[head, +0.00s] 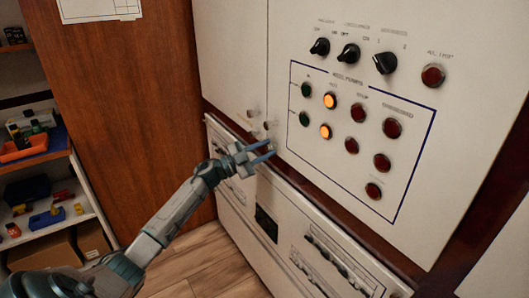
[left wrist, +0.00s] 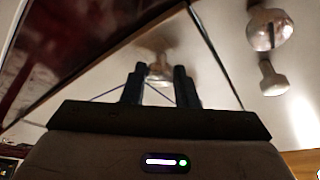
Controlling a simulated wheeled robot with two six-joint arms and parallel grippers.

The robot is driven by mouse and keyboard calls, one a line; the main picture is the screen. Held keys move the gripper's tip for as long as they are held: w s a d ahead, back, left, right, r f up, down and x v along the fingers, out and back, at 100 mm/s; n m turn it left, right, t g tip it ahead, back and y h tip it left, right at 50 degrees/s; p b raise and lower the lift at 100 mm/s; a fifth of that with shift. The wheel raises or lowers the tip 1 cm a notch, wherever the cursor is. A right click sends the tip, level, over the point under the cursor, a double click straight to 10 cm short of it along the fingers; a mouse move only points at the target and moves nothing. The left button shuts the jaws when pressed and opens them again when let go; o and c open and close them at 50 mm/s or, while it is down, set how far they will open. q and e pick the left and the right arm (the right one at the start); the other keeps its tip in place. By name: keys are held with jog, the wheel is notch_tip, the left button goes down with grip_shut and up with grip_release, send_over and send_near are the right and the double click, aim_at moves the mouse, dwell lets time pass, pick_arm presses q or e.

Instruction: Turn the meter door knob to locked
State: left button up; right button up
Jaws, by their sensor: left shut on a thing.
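My left gripper (head: 270,151) is at the lower edge of the white upper cabinet, low and left of the blue-bordered button panel. In the left wrist view its two dark fingers (left wrist: 159,85) stand on either side of a metallic knob (left wrist: 160,68), shut on it. In the head view the gripper hides this knob. Which way the knob points is too blurred to tell. Two more metal knobs, a larger one (left wrist: 268,28) and a smaller one (left wrist: 272,78), show at the right in the left wrist view, apart from the fingers. My right gripper is not in view.
Black rotary switches (head: 348,54) and lit orange buttons (head: 330,101) are up and right of my gripper. A lower panel (head: 300,233) with breaker rows is below it. A shelf (head: 48,158) with tools stands at the left. Wooden floor (head: 210,266) shows below.

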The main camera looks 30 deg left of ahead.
pick_arm(q)
jog(key=shift+m+g, duration=0.4)
jog(key=shift+m, duration=0.8)
jog(key=m+g, duration=0.2)
jog(key=m, duration=0.2)
jog(key=shift+r+b, duration=0.1)
jog(key=shift+b, duration=0.2)
jog(key=m, duration=0.2)
jog(key=shift+m+g, duration=0.3)
jog(key=shift+g, duration=0.1)
jog(key=shift+m, duration=0.7)
jog(key=shift+r, duration=0.1)
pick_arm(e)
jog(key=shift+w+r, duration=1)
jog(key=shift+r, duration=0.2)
pick_arm(q)
jog(key=shift+m, duration=0.3)
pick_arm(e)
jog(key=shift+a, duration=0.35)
pick_arm(q)
jog(key=o, duration=1)
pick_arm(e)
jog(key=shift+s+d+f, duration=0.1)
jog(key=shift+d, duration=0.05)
